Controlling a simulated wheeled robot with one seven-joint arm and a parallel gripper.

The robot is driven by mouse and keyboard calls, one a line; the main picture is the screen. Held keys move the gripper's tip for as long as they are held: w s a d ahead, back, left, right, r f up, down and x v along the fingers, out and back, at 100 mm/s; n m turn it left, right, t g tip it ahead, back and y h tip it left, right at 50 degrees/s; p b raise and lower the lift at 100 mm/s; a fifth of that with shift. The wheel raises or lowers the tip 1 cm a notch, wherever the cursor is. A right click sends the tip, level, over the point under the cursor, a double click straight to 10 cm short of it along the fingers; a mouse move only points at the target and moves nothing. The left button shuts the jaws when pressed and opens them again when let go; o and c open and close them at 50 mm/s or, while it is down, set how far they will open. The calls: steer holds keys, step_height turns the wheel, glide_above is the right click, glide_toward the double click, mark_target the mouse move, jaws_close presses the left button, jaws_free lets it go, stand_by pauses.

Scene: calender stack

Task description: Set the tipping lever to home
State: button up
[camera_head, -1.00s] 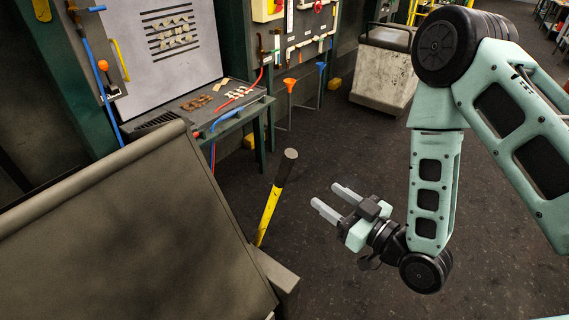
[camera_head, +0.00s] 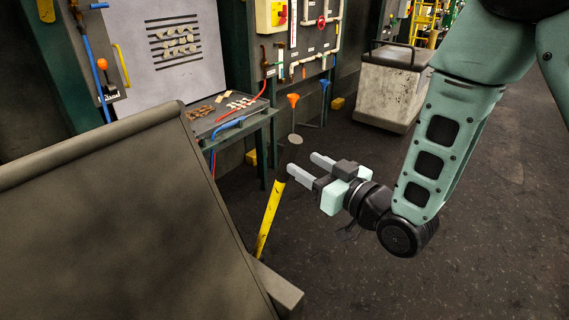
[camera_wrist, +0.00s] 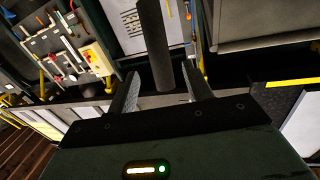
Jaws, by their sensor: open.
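The tipping lever (camera_head: 269,220) is a yellow bar with a dark grip, standing slightly tilted beside the large dark tilted panel (camera_head: 120,230). In the wrist view the dark grip (camera_wrist: 154,40) lines up between the two open fingers (camera_wrist: 162,84). I cannot tell whether it touches either finger.
A workbench (camera_head: 225,120) with small parts stands behind the lever, under a grey board. A wall panel (camera_head: 298,55) with pipes and a red valve is at the back. A grey bin (camera_head: 391,88) stands further right. The dark floor right of the lever is clear.

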steer(key=p+x, duration=0.2)
steer(key=x, duration=0.6)
steer(key=shift+c, duration=0.2)
